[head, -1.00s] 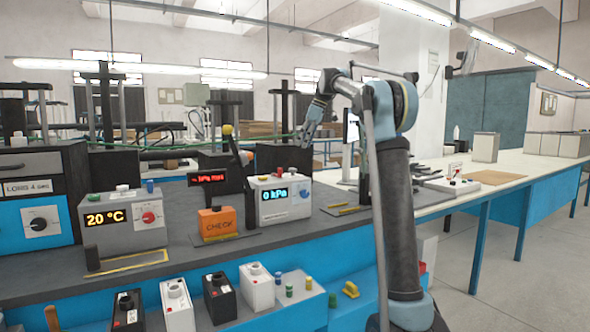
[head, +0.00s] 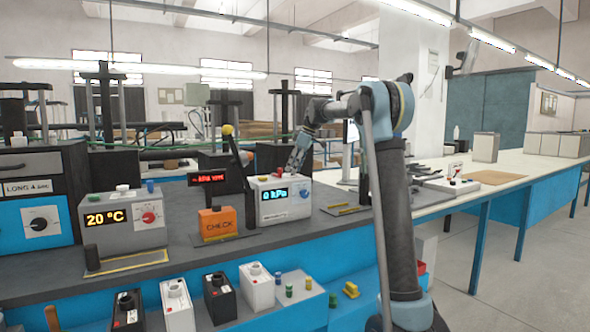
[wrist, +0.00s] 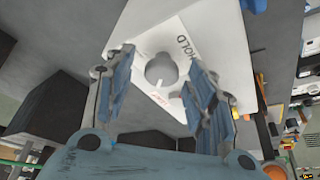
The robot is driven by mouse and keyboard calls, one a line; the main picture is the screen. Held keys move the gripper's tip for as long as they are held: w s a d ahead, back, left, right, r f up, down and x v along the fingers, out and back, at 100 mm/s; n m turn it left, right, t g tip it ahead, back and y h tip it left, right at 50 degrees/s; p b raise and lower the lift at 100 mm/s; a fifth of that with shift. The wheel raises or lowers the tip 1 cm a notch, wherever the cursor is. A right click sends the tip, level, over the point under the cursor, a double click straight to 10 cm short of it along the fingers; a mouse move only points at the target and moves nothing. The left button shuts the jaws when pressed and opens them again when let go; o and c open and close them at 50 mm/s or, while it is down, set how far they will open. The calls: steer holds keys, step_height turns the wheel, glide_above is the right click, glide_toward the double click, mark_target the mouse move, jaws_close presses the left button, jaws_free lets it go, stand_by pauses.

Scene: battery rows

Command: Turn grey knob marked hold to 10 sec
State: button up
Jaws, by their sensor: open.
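The grey knob (wrist: 162,70) sits on a white plate (wrist: 212,35) marked HOLD in the wrist view. A pale pointer mark shows on its lower edge, with small red lettering below that is too blurred to read. My gripper (wrist: 160,62) is open, one finger at each side of the knob, with gaps showing between fingers and knob. In the head view my gripper (head: 294,168) points down at the rear of the white box with the 0 kPa display (head: 287,216). The HOLD knob cannot be made out there.
A 20 °C box (head: 122,241), an orange CHECK box (head: 216,226) and a blue cabinet with a dial (head: 70,215) stand left on the grey bench. A yellow-topped lever (head: 228,130) rises close to my gripper. Several batteries line the front shelf (head: 300,310).

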steer(key=c, duration=1)
steer(key=shift+m, duration=0.3)
steer(key=shift+c, duration=0.2)
steer(key=m+t, duration=0.1)
steer(key=m, duration=0.2)
steer(key=shift+s+t, duration=0.1)
steer(key=shift+t, duration=0.2)
steer(key=m+h, duration=0.1)
steer(key=m, duration=0.1)
steer(key=m+t, duration=0.1)
steer(key=m, duration=0.2)
steer(key=shift+s+a+h, duration=0.1)
steer(key=shift+a+h, duration=0.05)
steer(key=shift+h, duration=0.25)
steer(key=m+h, duration=0.1)
steer(key=m, duration=0.1)
steer(key=m+t, duration=0.1)
steer(key=m, duration=0.2)
steer(key=shift+a+h, duration=0.2)
steer(key=shift+h, duration=0.2)
steer(key=shift+a+m+h, duration=0.1)
steer(key=shift+m+h, duration=0.7)
steer(key=shift+m, duration=1.3)
steer(key=shift+s, duration=0.1)
